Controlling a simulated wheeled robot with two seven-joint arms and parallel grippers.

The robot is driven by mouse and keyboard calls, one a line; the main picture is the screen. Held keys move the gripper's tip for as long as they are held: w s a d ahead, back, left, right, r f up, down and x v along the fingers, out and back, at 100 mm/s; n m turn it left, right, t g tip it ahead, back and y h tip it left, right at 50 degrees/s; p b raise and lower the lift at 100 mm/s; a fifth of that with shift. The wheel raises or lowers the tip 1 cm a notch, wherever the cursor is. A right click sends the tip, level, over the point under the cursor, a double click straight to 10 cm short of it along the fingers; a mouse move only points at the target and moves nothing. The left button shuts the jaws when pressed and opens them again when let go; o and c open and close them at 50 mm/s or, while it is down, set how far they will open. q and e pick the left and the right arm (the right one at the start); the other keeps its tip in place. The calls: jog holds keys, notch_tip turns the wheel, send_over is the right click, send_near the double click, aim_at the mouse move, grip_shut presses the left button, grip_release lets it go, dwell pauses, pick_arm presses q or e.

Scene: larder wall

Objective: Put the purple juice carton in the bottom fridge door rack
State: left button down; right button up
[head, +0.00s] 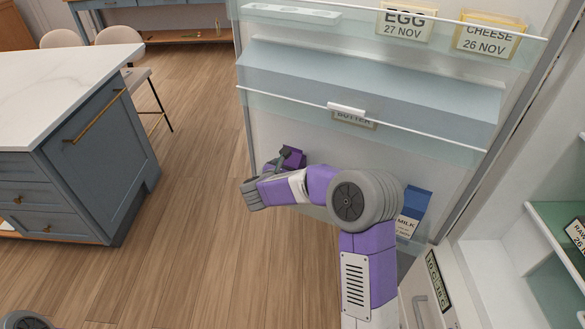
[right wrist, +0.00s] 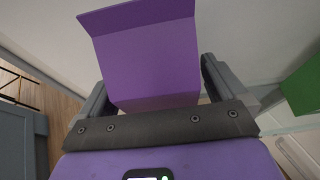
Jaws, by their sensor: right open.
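The purple juice carton (head: 293,155) is partly hidden behind my right gripper (head: 283,160) in the head view, low against the inside of the open fridge door. In the right wrist view the carton (right wrist: 150,55) fills the space between the two fingers of my right gripper (right wrist: 153,75). Those fingers are open, one on each side of it. The bottom door rack (head: 318,212) is mostly hidden behind my right arm; I cannot tell whether the carton's base rests in it. My left gripper is out of view.
A blue and white milk carton (head: 414,208) stands low at the door, right of my arm. A green item (right wrist: 303,85) shows in the wrist view. Above are the butter compartment (head: 370,85), egg box (head: 405,22) and cheese (head: 490,38). A kitchen island (head: 95,140) stands left, with clear floor between.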

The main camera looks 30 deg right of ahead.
jog(key=p+v, duration=0.2)
jog(key=v, duration=1)
jog(key=s+a+f+n+y, duration=0.1)
jog(key=a+f+n+y, duration=0.2)
jog(key=f+n, duration=0.55)
jog(key=s+a+f+n+t+y, duration=0.1)
jog(key=a+f+n+y, duration=0.25)
jog(key=f+n, duration=0.5)
jog(key=s+a+f+n+y, duration=0.15)
jog(key=f+n+y, duration=0.25)
jog(key=f+n, duration=0.45)
jog(key=s+a+f+n+g+y, duration=0.1)
jog(key=s+a+f+n+g, duration=0.1)
jog(key=s+n, duration=0.4)
jog(key=s+a+f+n+g+y, duration=0.2)
jog(key=s+a+f+n+g, duration=0.1)
jog(key=s+n, duration=0.4)
jog(key=s+a+f+n+g+y, duration=0.2)
jog(key=s+f+n, duration=0.3)
jog(key=s, duration=0.3)
jog(key=shift+a+n+g, duration=0.4)
jog(key=shift+n+g, duration=0.1)
jog(key=shift+n, duration=0.15)
